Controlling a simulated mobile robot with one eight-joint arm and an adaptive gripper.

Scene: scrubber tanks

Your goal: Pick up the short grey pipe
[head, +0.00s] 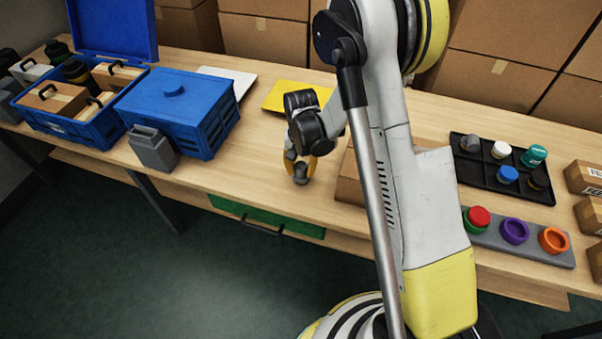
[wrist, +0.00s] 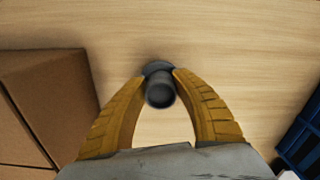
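The short grey pipe (wrist: 160,92) stands between my fingertips in the wrist view, its round end facing the camera and a wider dark rim behind it. In the head view the pipe (head: 300,174) shows as a small grey piece at the table's front part, below my gripper (head: 301,163). My gripper also shows in the wrist view (wrist: 160,77), with its yellow fingers closed in against both sides of the pipe. I cannot tell whether the pipe rests on the wooden table or is slightly above it.
A cardboard box (wrist: 45,95) stands close beside my gripper. A closed blue crate (head: 180,112) and a grey container (head: 152,149) are to the left. A yellow sheet (head: 291,95) lies behind. A black tray (head: 500,167) and a grey rack with colored rings (head: 515,241) are right.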

